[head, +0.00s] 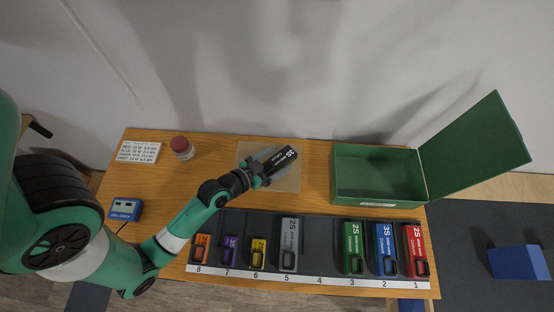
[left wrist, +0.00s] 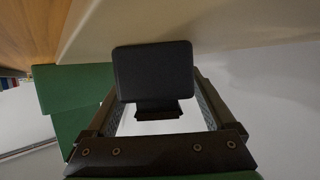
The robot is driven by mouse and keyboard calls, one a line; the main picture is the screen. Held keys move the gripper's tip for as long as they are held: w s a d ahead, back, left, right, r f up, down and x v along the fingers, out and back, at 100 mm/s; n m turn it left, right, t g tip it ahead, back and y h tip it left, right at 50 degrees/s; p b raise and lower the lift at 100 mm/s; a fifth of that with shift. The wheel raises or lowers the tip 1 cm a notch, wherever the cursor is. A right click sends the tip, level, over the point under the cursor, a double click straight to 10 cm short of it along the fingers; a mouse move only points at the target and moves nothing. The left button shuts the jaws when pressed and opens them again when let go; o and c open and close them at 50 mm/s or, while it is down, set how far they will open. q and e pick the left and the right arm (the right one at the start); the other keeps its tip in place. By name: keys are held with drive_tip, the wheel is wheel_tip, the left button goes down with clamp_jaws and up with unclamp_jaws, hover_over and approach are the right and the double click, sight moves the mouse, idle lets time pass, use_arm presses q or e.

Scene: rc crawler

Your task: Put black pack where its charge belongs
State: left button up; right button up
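The black pack (head: 282,157), with white "3S" lettering on its upper face, is over the tan mat (head: 291,182) at the table's middle. My left gripper (head: 262,172) is at the pack's near-left end. In the left wrist view the dark end of the pack (left wrist: 153,74) is between my two fingers (left wrist: 157,100); I cannot tell if they press on it. Numbered rack (head: 318,238) runs along the front edge, 8 at left to 1 at right. Position 4 is empty; the others hold coloured packs, with a grey 2S pack (head: 289,245) at 5. My right gripper is not in view.
A white text card (head: 138,152), partly legible, and a red-lidded jar (head: 182,147) stand at the back left. A blue meter (head: 125,209) is at the left edge. An open green box (head: 377,202) is at the right, its lid leaning outward. A blue block (head: 518,262) lies beyond the table.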

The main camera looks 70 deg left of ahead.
use_arm(q)
drive_tip(key=shift+s+r, duration=0.1)
drive_tip(key=shift+r, duration=0.15)
drive_tip(key=v, duration=0.3)
drive_tip(key=b+v, duration=0.1)
drive_tip(key=v, duration=0.3)
drive_tip(key=b+v, duration=0.1)
drive_tip(key=v, duration=0.2)
drive_tip(key=shift+s+f, duration=0.25)
drive_tip(key=shift+s, duration=0.1)
drive_tip(key=shift+s+d+r+b, duration=0.3)
drive_tip(key=shift+s+r+b, duration=0.1)
drive_tip(key=shift+s+r, duration=0.15)
drive_tip(key=shift+w, duration=0.1)
